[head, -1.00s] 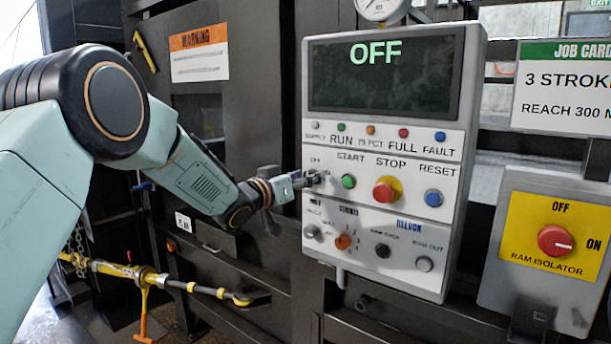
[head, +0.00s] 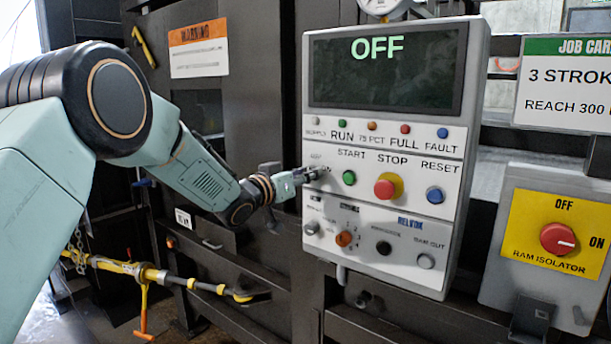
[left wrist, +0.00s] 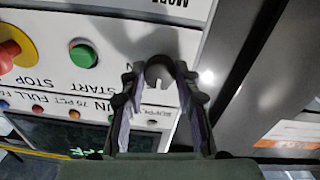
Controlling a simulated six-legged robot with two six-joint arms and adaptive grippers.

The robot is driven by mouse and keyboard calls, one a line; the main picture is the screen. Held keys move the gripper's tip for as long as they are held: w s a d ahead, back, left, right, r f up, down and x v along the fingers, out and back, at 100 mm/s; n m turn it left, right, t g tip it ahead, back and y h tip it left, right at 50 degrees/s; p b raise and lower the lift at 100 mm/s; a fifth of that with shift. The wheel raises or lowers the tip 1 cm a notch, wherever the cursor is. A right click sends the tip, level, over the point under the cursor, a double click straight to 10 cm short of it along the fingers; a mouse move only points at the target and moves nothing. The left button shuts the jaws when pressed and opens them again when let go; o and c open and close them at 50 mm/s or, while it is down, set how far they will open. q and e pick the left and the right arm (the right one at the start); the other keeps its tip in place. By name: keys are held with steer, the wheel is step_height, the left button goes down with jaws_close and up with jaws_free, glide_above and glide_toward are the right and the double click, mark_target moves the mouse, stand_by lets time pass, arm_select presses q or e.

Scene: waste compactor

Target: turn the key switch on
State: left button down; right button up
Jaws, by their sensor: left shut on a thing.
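The control panel (head: 380,215) is a grey box with its display (head: 385,72) reading OFF in green. The key switch sits at the panel's left edge, beside the green START button (head: 349,178). It is mostly hidden by my fingers in the head view. In the left wrist view the key switch (left wrist: 158,72) is a dark round piece with a light notch, between the fingertips. My left gripper (head: 317,173) reaches in from the left and is shut on it; it also shows in the left wrist view (left wrist: 160,85). My right gripper is not in view.
A red STOP button (head: 384,189) and blue RESET button (head: 434,195) are right of START. Several knobs sit below. A yellow RAM ISOLATOR plate with a red knob (head: 557,239) is at right. A yellow bar (head: 150,274) crosses low at left.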

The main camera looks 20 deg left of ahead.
arm_select(q)
steer(key=shift+f+m, duration=0.15)
steer(key=shift+m, duration=0.25)
steer(key=shift+m+b, duration=3.65)
steer(key=shift+m, duration=1.85)
steer(key=c, duration=1.4)
jaws_free()
steer(key=o, duration=0.4)
steer(key=shift+w, duration=0.15)
